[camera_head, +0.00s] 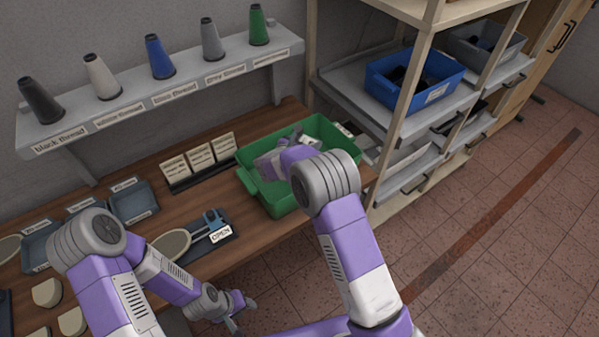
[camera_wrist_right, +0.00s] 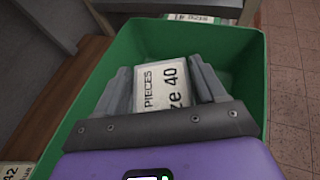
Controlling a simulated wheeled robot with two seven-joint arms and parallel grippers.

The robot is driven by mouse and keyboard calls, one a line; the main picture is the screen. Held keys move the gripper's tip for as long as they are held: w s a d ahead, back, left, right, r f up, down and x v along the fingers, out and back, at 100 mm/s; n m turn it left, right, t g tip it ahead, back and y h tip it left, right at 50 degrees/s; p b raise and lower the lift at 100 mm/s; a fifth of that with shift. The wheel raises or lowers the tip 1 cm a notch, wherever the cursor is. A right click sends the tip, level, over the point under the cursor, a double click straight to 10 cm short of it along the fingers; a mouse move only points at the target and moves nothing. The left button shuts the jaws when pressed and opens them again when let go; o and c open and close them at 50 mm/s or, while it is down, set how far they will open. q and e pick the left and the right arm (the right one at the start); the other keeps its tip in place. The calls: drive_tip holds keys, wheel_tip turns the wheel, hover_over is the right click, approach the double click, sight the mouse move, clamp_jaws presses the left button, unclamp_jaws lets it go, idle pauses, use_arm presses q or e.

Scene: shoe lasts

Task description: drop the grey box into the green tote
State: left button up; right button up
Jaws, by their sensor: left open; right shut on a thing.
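The green tote (camera_head: 282,202) stands on the wooden bench near its right end. The wrist view shows its walls (camera_wrist_right: 88,83) on both sides of my right gripper. My right gripper (camera_wrist_right: 163,82) points down into the tote's opening, shut on the grey box (camera_wrist_right: 176,54). The box has a white label reading "PIECES" and "size 40". Whether the box touches the tote floor cannot be told. In the head view my right arm and hand hide part of the tote. My left gripper (camera_head: 238,312) is open and empty in front of the bench edge.
A blue bin (camera_head: 413,79) and a grey bin (camera_head: 483,46) stand on the shelf rack to the right. Labelled card stands (camera_head: 200,157) and a tool on an "OPEN" mat (camera_head: 207,240) lie left of the tote. Thread cones line the wall shelf (camera_head: 165,95).

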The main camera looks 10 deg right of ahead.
drive_tip(key=shift+f, duration=0.25)
drive_tip(key=shift+r, duration=0.1)
drive_tip(key=o, duration=1.2)
drive_tip(key=v, duration=0.7)
drive_tip(key=shift+s+a+r, duration=0.1)
drive_tip(key=shift+s+a, duration=0.1)
